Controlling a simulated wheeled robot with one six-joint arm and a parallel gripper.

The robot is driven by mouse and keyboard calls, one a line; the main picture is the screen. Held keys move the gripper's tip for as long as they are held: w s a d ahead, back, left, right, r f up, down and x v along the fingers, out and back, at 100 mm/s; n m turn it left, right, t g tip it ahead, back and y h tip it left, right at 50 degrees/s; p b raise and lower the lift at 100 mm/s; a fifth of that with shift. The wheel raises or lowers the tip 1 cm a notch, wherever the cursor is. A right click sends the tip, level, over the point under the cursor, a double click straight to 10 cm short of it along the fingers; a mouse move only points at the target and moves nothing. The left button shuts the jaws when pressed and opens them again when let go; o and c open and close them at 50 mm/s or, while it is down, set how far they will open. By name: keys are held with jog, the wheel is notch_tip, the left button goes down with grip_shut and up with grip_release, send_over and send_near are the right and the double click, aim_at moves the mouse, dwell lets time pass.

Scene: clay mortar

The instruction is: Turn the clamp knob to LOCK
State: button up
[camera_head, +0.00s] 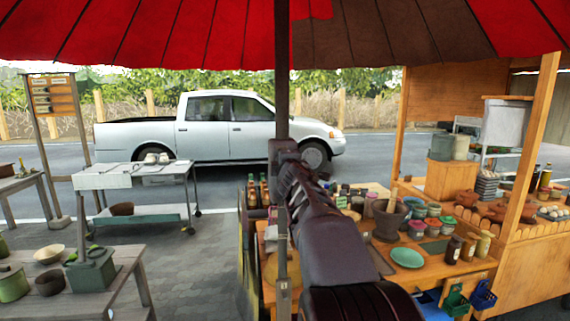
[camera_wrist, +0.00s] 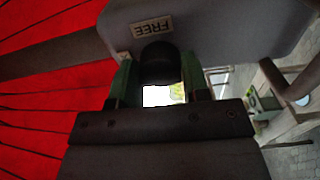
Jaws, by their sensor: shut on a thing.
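The dark round clamp knob (camera_wrist: 159,62) sits between my gripper's two green fingers in the wrist view. My gripper (camera_wrist: 157,80) is shut on it, one finger on each side. The knob is on the grey clamp body (camera_wrist: 215,30), whose FREE label (camera_wrist: 152,27) appears upside down just above the knob. No LOCK label is visible. In the head view the clamp (camera_head: 284,149) is on the dark umbrella pole (camera_head: 282,80), and my arm reaches up to it. The knob and fingertips are hard to make out there.
The red umbrella canopy (camera_head: 150,35) hangs overhead. A wooden stall table (camera_head: 440,272) with jars, pots and a mortar (camera_head: 389,217) stands right of my arm. A grey table (camera_head: 135,175) stands at left. Open paving (camera_head: 190,260) lies between the tables. A white pickup (camera_head: 220,125) is behind.

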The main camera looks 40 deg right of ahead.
jog(key=shift+n, duration=0.3)
dwell(0.4)
jog(key=o, duration=0.9)
jog(key=p+v, duration=0.1)
jog(key=v, duration=1.3)
jog(key=shift+p, duration=0.35)
jog(key=shift+d, duration=0.1)
